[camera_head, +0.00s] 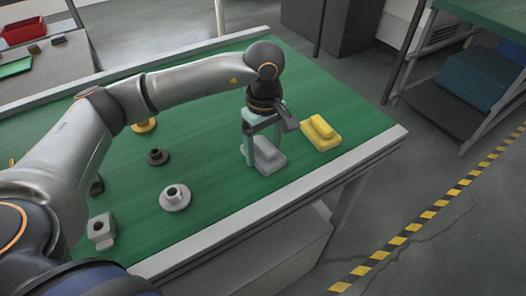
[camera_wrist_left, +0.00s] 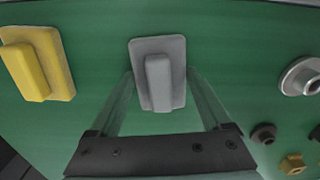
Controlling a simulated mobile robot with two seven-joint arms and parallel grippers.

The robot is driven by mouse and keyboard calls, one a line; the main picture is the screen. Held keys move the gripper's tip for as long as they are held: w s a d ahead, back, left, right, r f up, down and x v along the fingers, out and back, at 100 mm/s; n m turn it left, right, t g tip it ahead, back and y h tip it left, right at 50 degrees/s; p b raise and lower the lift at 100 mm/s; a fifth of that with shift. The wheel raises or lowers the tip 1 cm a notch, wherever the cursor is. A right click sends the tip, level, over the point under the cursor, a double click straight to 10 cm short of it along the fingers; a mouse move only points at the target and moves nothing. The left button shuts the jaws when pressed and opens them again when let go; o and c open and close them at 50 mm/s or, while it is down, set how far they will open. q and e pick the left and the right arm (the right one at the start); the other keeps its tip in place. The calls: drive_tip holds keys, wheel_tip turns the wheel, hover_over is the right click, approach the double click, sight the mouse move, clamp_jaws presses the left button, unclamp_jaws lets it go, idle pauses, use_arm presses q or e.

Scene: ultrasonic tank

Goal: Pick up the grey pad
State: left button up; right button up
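The grey pad (camera_head: 268,158) lies flat on the green tabletop near its front edge, a flat plate with a raised block on top. In the left wrist view the grey pad (camera_wrist_left: 159,76) shows between the fingers. My left gripper (camera_head: 263,146) points down over the pad and is open. Its two fingers (camera_wrist_left: 160,78) reach down on either side of the raised block, with gaps visible. Part of the pad is hidden behind a finger in the head view. My right gripper is not in view.
A yellow pad (camera_head: 322,133) of like shape lies right of the grey one. A pale flanged ring (camera_head: 174,198), a dark ring (camera_head: 158,156), a grey block (camera_head: 101,230) and a yellow part (camera_head: 144,125) lie to the left. The table's right corner is clear.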

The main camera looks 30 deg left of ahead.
sight(264, 146)
use_arm(q)
drive_tip(key=c, duration=0.9)
drive_tip(key=shift+o, duration=0.2)
drive_tip(key=shift+r, duration=0.1)
drive_tip(key=shift+r, duration=0.5)
wheel_tip(264, 146, up, 2)
drive_tip(key=shift+s+r, duration=0.1)
drive_tip(key=shift+r, duration=0.05)
drive_tip(key=s+r+b, duration=0.1)
drive_tip(key=s+r, duration=0.8)
drive_tip(key=s, duration=0.4)
drive_tip(key=shift+s+r+b, duration=0.25)
drive_tip(key=shift+s+b, duration=0.1)
drive_tip(key=shift+s, duration=0.05)
